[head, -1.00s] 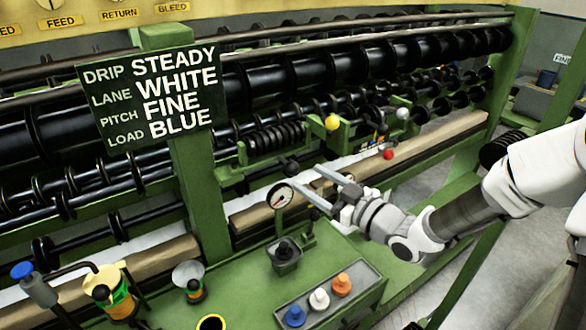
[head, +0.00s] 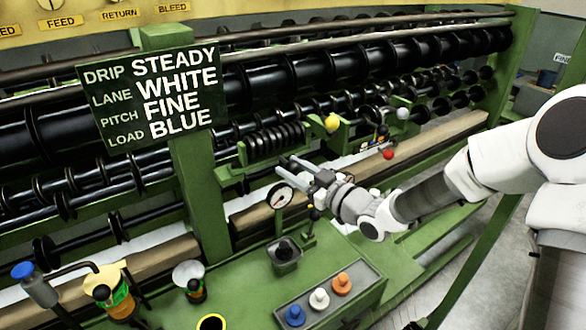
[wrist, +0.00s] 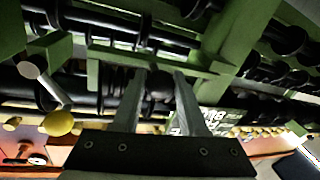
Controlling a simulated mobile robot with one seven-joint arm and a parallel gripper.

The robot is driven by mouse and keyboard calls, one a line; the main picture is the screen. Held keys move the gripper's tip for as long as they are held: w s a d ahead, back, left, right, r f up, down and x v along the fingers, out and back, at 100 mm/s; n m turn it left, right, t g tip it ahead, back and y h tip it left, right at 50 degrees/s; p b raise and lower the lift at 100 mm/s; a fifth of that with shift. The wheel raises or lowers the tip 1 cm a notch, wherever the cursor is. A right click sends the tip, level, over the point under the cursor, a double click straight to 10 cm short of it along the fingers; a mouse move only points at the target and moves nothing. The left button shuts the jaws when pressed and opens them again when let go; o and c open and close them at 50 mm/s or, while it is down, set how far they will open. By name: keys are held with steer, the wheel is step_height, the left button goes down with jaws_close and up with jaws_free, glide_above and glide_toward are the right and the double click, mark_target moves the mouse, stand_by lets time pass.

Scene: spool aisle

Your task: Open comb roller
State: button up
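A short black ribbed roller (head: 274,140), which looks like the comb roller, sits in a green bracket (head: 242,153) on the machine's front. A yellow ball knob (head: 332,123) is at its right end; it also shows in the wrist view (wrist: 58,122). My gripper (head: 290,163) is just below and in front of the ribbed roller in the head view. In the wrist view, its two fingers (wrist: 160,76) are apart with dark roller parts beyond them. No contact is clear, and I cannot tell the exact depth.
A sign (head: 152,95) reads drip steady, lane white, pitch fine, load blue. A pressure gauge (head: 281,196) stands close below my gripper. A red ball knob (head: 388,154) and a white one (head: 403,113) are to the right. Blue, white and orange knobs (head: 319,299) are in front.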

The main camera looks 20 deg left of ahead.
jaws_close()
stand_by(1.0)
